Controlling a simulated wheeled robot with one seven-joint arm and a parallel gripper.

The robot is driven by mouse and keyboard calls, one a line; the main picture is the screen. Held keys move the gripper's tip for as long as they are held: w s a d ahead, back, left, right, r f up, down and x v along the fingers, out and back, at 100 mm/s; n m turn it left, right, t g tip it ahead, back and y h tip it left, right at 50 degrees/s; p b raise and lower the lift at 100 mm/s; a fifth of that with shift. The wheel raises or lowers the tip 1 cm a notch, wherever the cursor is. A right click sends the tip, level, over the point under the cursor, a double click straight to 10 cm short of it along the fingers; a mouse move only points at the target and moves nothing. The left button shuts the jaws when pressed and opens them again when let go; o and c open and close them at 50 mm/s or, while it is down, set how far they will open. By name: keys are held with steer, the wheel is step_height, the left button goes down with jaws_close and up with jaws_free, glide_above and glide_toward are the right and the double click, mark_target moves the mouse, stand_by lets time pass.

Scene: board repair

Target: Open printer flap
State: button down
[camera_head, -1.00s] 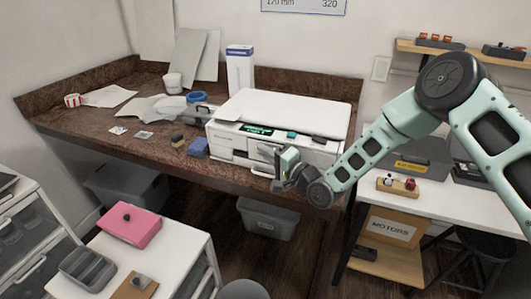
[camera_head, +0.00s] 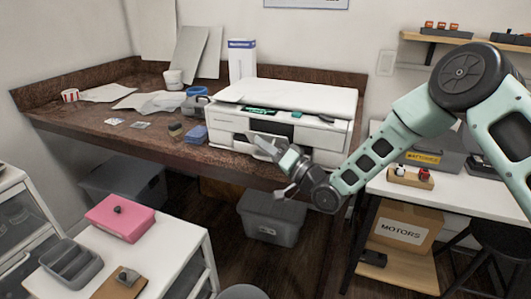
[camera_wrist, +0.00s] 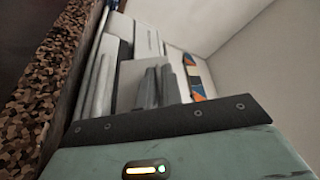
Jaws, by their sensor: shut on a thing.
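The white printer (camera_head: 305,98) stands on the brown desk near its front edge. A dark opening (camera_head: 270,127) shows in its front face, below the lid. The flap (camera_head: 262,143), a light panel, appears tilted outward below this opening, partly hidden by my gripper. My gripper (camera_head: 273,148) is at the printer's front and shut on the flap. In the wrist view its grey fingers (camera_wrist: 160,86) are close together against pale printer panels (camera_wrist: 128,82); the exact grip on the edge is hard to see.
A blue box (camera_head: 195,134) and small items lie left of the printer on the desk (camera_head: 90,125). A grey bin (camera_head: 272,222) stands on the floor below. A white table (camera_head: 470,195) with a battery case is at the right.

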steer(key=shift+s+f+b, duration=0.15)
steer(key=shift+f+b, duration=0.1)
steer(key=shift+b, duration=0.05)
stand_by(0.4)
steer(key=c, duration=1.8)
jaws_free()
steer(key=shift+c, duration=0.2)
steer(key=shift+s+d, duration=0.1)
steer(key=shift+d, duration=0.05)
steer(key=b+v, duration=0.2)
steer(key=v, duration=1.5)
